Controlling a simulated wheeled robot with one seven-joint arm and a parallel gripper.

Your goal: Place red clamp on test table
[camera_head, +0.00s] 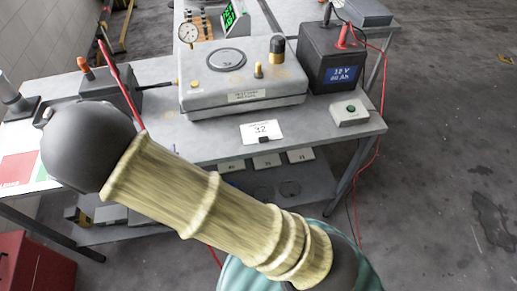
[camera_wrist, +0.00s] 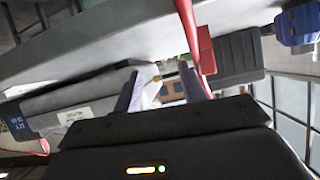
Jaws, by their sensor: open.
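A red clamp (camera_head: 345,38) sits on top of the black battery (camera_head: 330,62) at the right of the test table (camera_head: 215,145), with a red cable running off it. A long red piece (camera_head: 118,80) stands behind my dark wrist on the left; I cannot tell whether it is a clamp. A red piece (camera_wrist: 197,38) also crosses the wrist view, close to the right finger; contact is unclear. My gripper (camera_wrist: 162,86) is open, with its two purple-grey fingers apart and nothing clearly between them. The head view hides the gripper behind my arm.
A grey test unit (camera_head: 245,85) fills the table's middle, with a card marked 32 (camera_head: 261,132) in front. A small box with a green button (camera_head: 350,110) stands at the right. A red cabinet (camera_head: 35,265) stands at lower left. The right floor is mostly clear.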

